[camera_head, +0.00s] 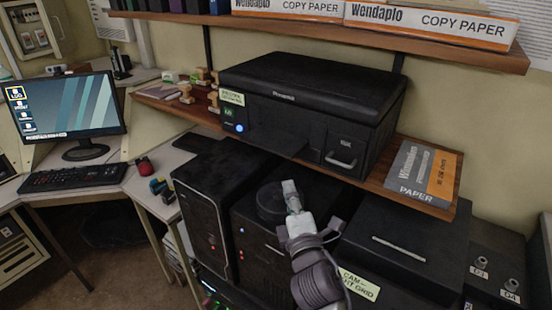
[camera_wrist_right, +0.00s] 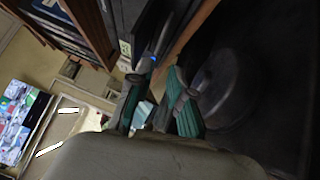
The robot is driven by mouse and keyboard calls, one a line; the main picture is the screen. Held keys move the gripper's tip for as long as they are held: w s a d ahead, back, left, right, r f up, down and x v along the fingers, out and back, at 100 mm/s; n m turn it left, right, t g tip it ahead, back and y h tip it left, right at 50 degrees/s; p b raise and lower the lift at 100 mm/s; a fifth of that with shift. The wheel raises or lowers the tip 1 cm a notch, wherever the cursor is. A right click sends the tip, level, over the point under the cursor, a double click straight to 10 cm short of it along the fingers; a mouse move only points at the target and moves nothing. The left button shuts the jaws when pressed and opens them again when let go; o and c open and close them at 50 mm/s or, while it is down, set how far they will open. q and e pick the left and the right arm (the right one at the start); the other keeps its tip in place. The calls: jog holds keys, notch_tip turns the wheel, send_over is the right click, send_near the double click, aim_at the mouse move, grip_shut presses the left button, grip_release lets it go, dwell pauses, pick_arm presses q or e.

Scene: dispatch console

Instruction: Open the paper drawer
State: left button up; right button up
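A black printer (camera_head: 315,95) stands on a wooden shelf in the head view. Its paper drawer (camera_head: 344,145) is at the lower right of the front, with a light metal handle (camera_head: 341,161); the drawer looks closed. My right gripper (camera_head: 291,188) is below and left of the handle, in front of the printer and apart from it. In the right wrist view its two teal-padded fingers (camera_wrist_right: 158,98) stand apart with nothing held between them. Part of the printer, with its label and blue button (camera_wrist_right: 153,58), shows beyond them; the handle cannot be made out there. My left gripper is not in view.
Black computer towers (camera_head: 203,205) stand below the shelf (camera_head: 430,202), near my right arm. A grey paper pack (camera_head: 422,172) lies right of the printer. An upper shelf (camera_head: 330,33) with copy paper boxes hangs above. A monitor (camera_head: 65,105) stands on the left desk.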

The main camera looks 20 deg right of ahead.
jog(key=shift+w+f, duration=0.15)
jog(key=shift+w, duration=0.3)
jog(key=shift+w+d, duration=0.1)
jog(key=shift+w, duration=0.3)
jog(key=w, duration=0.3)
jog(key=w+d+r+p, duration=0.1)
jog(key=w, duration=0.3)
jog(key=w+r+p, duration=0.1)
jog(key=w, duration=0.3)
jog(key=shift+d, duration=0.15)
jog(key=shift+w, duration=0.45)
jog(key=shift+c, duration=0.2)
grip_shut()
